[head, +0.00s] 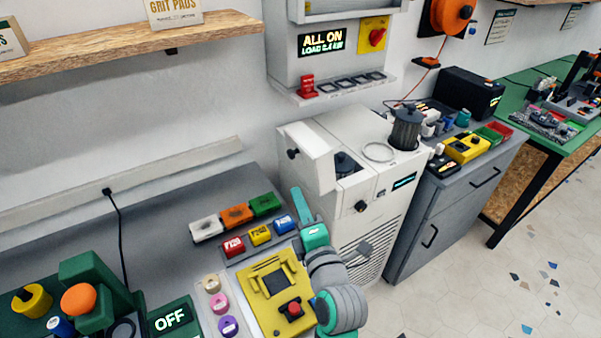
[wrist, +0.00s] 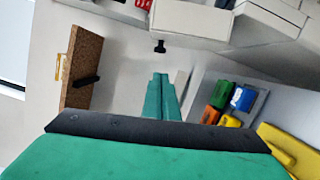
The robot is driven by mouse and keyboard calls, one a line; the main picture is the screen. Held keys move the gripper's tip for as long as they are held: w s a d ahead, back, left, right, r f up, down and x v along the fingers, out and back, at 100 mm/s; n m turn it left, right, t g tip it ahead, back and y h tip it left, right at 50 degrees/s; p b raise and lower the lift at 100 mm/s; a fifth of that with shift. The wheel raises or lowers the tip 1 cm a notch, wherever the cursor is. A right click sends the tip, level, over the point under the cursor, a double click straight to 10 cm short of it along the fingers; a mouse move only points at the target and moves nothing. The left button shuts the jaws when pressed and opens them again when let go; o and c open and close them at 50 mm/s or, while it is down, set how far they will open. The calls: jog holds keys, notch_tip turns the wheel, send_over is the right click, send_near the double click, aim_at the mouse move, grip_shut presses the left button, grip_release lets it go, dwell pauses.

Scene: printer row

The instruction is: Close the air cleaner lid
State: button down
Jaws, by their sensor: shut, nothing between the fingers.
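The air cleaner (head: 350,190) is a white cabinet in the middle of the head view, with a vented front and a small display. Its white lid (head: 308,153) stands raised and tilted at the left of its top, and a dark round part (head: 345,162) shows in the opening beside it. A black knob (head: 293,153) sits on the lid's left side. The lid also shows at the top of the wrist view (wrist: 190,20), with the black knob below it. My gripper (head: 299,196) is shut and empty, left of the cabinet and below the lid, apart from it.
A dark cylindrical filter (head: 406,128) and a pale ring (head: 379,152) are on the cabinet's right top. Coloured blocks (head: 235,215) and a yellow control box (head: 275,296) lie on the grey bench to the left. A wall panel (head: 335,50) hangs above.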

aim_at(302, 166)
jog(key=shift+w+d+r, duration=0.15)
jog(key=shift+w+r, duration=0.05)
jog(key=shift+w, duration=1.6)
jog(key=shift+w+d+r, duration=0.15)
jog(key=shift+w, duration=1.7)
jog(key=shift+w+d+r, duration=0.15)
jog(key=shift+w+r, duration=0.05)
jog(key=shift+w, duration=1.6)
